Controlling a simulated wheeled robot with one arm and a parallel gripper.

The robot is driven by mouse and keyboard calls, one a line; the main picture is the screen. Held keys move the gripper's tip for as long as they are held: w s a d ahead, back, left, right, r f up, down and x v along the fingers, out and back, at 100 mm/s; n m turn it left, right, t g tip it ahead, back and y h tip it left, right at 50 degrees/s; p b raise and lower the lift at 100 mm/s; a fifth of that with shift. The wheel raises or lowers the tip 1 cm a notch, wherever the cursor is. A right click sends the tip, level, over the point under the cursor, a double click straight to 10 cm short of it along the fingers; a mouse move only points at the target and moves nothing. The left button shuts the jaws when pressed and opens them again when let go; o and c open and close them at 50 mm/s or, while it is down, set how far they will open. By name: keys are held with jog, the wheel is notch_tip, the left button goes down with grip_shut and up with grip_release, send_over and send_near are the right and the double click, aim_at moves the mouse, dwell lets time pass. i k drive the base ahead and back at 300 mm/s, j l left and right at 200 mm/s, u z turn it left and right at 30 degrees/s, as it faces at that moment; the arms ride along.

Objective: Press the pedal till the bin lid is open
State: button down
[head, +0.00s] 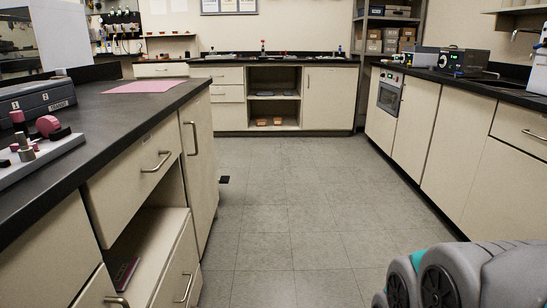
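A small black piece (224,180) sticks out at floor level past the far end of the left counter. It may be the pedal, but it is too small to tell. No bin or bin lid shows; the space behind the left counter's end is hidden. My gripper is not in view. Only grey and teal links of my own arm show at the lower right.
The left counter (110,98) carries a pink mat (145,87), a grey case (38,100) and a device with pink knobs (47,125). Cabinets line the back (331,97) and the right (415,121). The tiled floor (290,200) between them is clear.

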aim_at(224, 179)
jog(key=i, duration=1.05)
jog(key=i+l, duration=0.1)
jog(key=i, duration=0.95)
jog(key=i+j+u, duration=0.1)
jog(key=i+u, duration=0.25)
jog(key=i, duration=0.3)
jog(key=i+u, duration=0.35)
jog(key=i, duration=0.3)
jog(key=i+l+u, duration=0.35)
jog(key=i, duration=0.25)
jog(key=i+j+u, duration=0.1)
jog(key=u, duration=0.15)
